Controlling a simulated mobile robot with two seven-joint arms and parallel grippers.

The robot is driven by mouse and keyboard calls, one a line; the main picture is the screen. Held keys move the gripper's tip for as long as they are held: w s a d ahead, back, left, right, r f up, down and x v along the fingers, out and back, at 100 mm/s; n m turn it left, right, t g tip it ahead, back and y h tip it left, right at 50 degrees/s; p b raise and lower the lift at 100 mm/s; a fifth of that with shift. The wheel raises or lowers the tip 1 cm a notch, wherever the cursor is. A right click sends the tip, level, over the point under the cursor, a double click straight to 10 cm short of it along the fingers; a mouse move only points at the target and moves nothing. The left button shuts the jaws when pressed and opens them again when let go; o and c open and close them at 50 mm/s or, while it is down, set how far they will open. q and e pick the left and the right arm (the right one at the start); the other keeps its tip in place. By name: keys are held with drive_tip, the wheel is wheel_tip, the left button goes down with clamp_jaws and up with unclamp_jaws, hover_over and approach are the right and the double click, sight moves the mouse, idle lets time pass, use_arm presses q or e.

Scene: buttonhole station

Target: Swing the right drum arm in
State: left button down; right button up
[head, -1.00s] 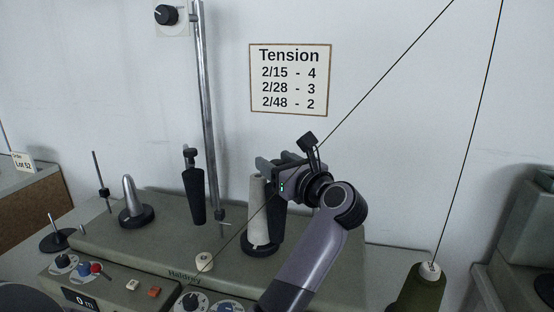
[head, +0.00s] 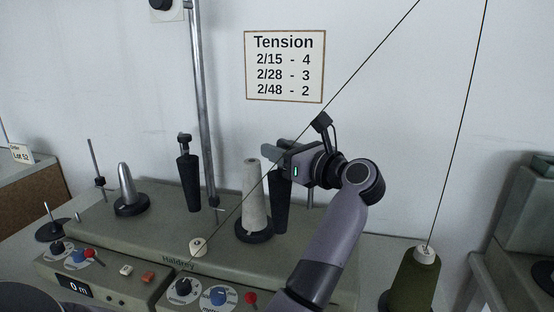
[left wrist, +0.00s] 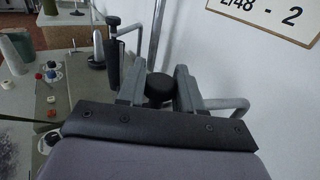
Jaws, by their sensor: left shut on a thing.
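The right drum arm carries a black upright roller (head: 280,205) just right of the pale grey yarn cone (head: 254,200) on the winder (head: 110,225). I cannot tell whether roller and cone touch. My left gripper (head: 275,155) is at the top of this roller, and its hand hides the upper end. In the left wrist view, the jaws (left wrist: 158,92) are shut on the arm's round black knob (left wrist: 158,82). A bent grey rod (left wrist: 232,105) shows right of the jaws. My right gripper is not in view.
The left drum arm (head: 190,180) and an empty metal cone holder (head: 126,185) stand left of the yarn cone. A steel post (head: 203,100) rises behind. A thread (head: 350,85) crosses in front near my gripper. An olive yarn cone (head: 415,280) stands at lower right.

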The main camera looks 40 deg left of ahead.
use_arm(q)
drive_tip(key=shift+w+d+n+g+b, duration=0.25)
drive_tip(key=shift+d+n+g+b, duration=0.6)
drive_tip(key=shift+d+g, duration=0.2)
drive_tip(key=shift+d+r+g, duration=0.2)
drive_tip(key=shift+g, duration=0.15)
drive_tip(key=c, duration=0.8)
unclamp_jaws()
wheel_tip(320, 180, up, 20)
